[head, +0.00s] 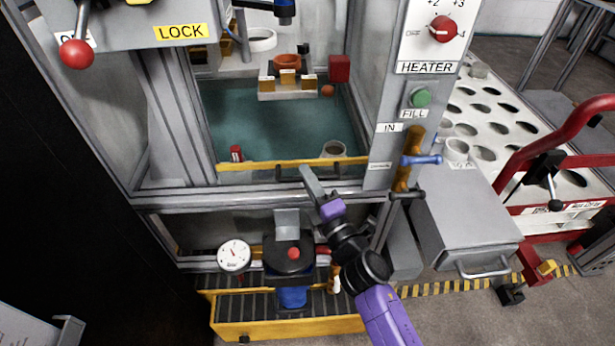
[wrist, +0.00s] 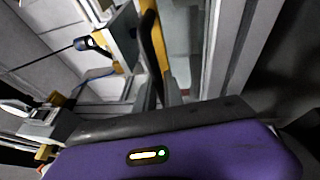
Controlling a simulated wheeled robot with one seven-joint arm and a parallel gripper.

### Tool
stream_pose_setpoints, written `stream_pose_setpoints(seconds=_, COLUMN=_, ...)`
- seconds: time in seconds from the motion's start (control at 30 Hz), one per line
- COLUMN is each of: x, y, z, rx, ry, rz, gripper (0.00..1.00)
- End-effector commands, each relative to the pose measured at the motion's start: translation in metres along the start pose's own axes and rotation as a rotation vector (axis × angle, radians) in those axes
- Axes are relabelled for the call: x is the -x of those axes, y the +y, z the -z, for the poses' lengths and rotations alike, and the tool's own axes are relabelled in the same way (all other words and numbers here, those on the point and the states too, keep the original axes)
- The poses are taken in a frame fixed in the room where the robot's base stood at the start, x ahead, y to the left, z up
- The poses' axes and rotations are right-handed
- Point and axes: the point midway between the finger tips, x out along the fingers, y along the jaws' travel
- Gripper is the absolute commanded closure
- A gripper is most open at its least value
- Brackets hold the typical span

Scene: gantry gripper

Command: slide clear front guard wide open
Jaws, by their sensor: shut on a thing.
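The clear front guard (head: 285,125) stands in the machine's front opening, with a yellow bar (head: 250,166) along its lower edge. The teal machine interior shows through it. My gripper (head: 306,174) is at this bar, right of its middle, and is shut on the guard's handle; the grip itself is mostly hidden by my fingers and wrist.
A grey post with a heater knob (head: 443,29) and a green fill button (head: 420,97) stands right of the opening. A blue-handled valve (head: 421,160) juts out there. A gauge (head: 234,256) and a yellow-edged tray (head: 285,328) lie below. A red-ball lever (head: 76,53) is upper left.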

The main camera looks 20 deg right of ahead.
Motion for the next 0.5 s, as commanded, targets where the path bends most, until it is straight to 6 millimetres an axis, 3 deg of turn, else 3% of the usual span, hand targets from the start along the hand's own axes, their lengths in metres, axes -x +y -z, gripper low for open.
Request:
stream_pose_setpoints(seconds=0.03, x=0.0025, y=-0.0110, z=0.0013, rx=0.000, ry=0.001, rz=0.003, gripper=1.00)
stream_pose_setpoints(seconds=0.13, x=0.0034, y=-0.0163, z=0.0017, rx=0.000, ry=0.001, rz=0.003, gripper=1.00)
stream_pose_setpoints(seconds=0.5, x=0.0039, y=-0.0194, z=0.0018, rx=0.000, ry=0.001, rz=0.003, gripper=1.00)
